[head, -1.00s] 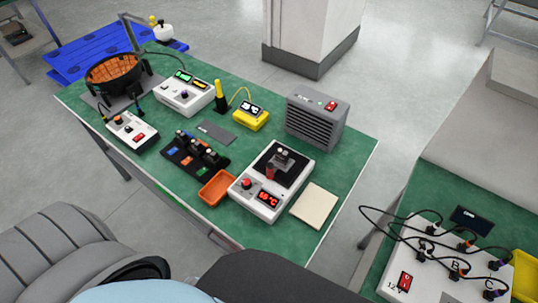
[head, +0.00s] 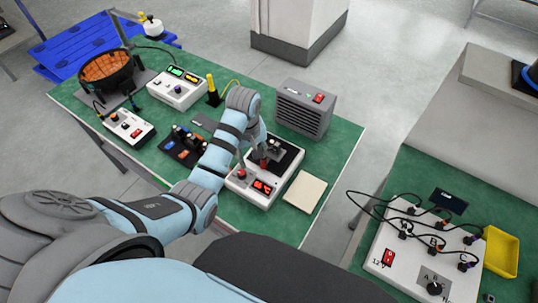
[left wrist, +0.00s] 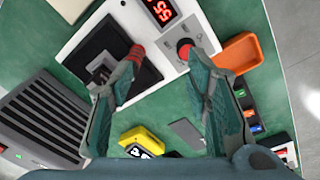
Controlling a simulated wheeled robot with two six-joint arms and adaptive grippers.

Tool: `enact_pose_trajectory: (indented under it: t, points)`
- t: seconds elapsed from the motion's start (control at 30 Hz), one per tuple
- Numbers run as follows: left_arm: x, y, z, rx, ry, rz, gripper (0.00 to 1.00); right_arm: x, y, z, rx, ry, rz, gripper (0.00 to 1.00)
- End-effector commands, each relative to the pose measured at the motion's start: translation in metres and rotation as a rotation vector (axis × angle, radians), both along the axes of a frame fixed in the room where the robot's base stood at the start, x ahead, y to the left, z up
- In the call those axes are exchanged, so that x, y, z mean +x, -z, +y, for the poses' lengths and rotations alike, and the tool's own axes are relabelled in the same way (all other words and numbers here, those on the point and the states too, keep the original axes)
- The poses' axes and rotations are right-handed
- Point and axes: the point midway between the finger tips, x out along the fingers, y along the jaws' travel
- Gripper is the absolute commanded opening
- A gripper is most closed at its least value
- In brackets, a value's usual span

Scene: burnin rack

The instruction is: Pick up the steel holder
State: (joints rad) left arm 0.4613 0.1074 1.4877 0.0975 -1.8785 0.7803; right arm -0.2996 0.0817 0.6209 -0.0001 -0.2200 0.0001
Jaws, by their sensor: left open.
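The steel holder (head: 274,147) appears to be the small grey metal piece on the black square top of the white hot plate (head: 247,191). In the left wrist view the holder (left wrist: 103,71) is partly hidden by a finger. A red ribbed grip (left wrist: 137,53) shows beside that fingertip; I cannot tell whether they touch. My left gripper (head: 253,160) is over the front left of the hot plate. In the left wrist view my left gripper (left wrist: 163,60) is open and empty, its fingertips near the plate's red knob (left wrist: 185,48). My right gripper is not in view.
A grey vented box (head: 303,108) stands behind the hot plate and a beige pad (head: 304,192) lies to its right. An orange tray (left wrist: 238,53) and a rack of small coloured parts (head: 178,147) are to its left. A second bench (head: 420,170) is at right.

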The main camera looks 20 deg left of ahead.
Motion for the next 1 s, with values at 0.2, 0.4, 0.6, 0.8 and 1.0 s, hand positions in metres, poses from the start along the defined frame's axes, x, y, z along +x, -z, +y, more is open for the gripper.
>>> enact_pose_trajectory:
  t: [0.2,0.4,0.6,0.8,1.0]
  points:
    - [0.033,-0.049,-0.005,-0.037,-0.169,0.045,0.44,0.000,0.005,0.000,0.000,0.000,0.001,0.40]
    - [0.035,0.002,-0.006,-0.036,-0.171,0.048,0.44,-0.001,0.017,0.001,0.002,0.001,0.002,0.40]
    - [0.037,0.034,-0.008,-0.036,-0.169,0.044,0.44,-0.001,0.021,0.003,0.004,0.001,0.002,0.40]
    - [0.043,0.072,-0.012,-0.037,-0.169,0.045,0.44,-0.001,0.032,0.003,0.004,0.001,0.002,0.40]
    - [0.043,0.084,-0.012,-0.036,-0.169,0.041,0.44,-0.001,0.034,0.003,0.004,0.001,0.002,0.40]
